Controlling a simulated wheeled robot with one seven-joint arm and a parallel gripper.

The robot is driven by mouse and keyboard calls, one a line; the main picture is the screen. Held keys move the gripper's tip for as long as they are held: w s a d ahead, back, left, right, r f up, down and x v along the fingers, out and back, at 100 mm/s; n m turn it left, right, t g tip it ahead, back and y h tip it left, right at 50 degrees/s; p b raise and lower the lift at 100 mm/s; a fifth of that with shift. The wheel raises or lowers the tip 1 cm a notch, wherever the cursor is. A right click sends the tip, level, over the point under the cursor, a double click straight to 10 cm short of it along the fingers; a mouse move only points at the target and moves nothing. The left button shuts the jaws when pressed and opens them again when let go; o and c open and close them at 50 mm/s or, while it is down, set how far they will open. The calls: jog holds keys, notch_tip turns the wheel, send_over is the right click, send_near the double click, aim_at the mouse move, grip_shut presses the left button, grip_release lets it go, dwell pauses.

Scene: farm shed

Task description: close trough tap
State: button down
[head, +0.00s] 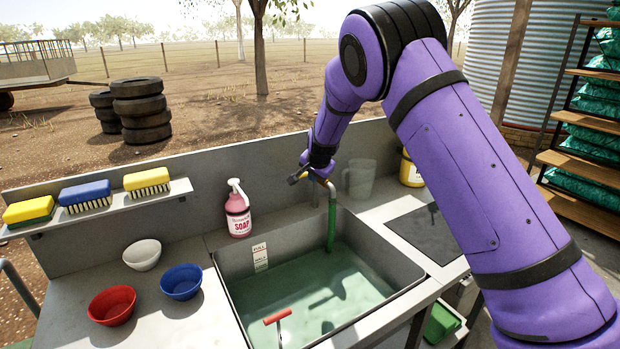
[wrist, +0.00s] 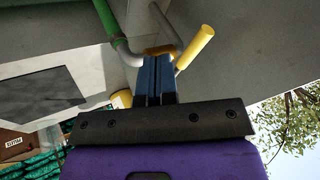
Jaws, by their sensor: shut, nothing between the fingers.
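The tap is a grey pipe (wrist: 130,54) at the back of the trough (head: 226,267), with a green hose (head: 332,226) hanging from it into greenish water. Its yellow lever (wrist: 195,47) slants up to the right in the wrist view. A brass-coloured part (wrist: 158,51) lies at the foot of the lever. My gripper (wrist: 156,58) has its blue fingers shut and empty, with the tips close by the brass-coloured part and left of the lever. I cannot tell whether they touch. In the head view my arm partly hides the tap. I cannot tell whether water runs.
A pink soap bottle (head: 238,210) stands left of the tap, a clear jug (head: 361,179) and a yellow tin (head: 410,171) right of it. A red T-handle (head: 278,316) rises at the trough's front.

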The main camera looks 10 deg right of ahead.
jog(key=a+v, duration=0.2)
jog(key=v, duration=0.7)
jog(key=s+d+r+n, duration=0.1)
jog(key=s+d+r, duration=0.3)
jog(key=s+r, duration=0.3)
jog(key=s+d+r+n+g+y, duration=0.1)
jog(key=s+d+r, duration=0.35)
jog(key=s, duration=0.35)
jog(key=s+d+r+n, duration=0.2)
jog(key=s+d+r, duration=0.3)
jog(key=s, duration=0.3)
jog(key=s+d+n, duration=0.2)
jog(key=s, duration=1.1)
jog(key=s+d+n+h, duration=0.1)
jog(key=s+d+n, duration=0.1)
jog(key=s, duration=1.2)
jog(key=shift+d+g, duration=0.3)
jog(key=shift+f, duration=0.15)
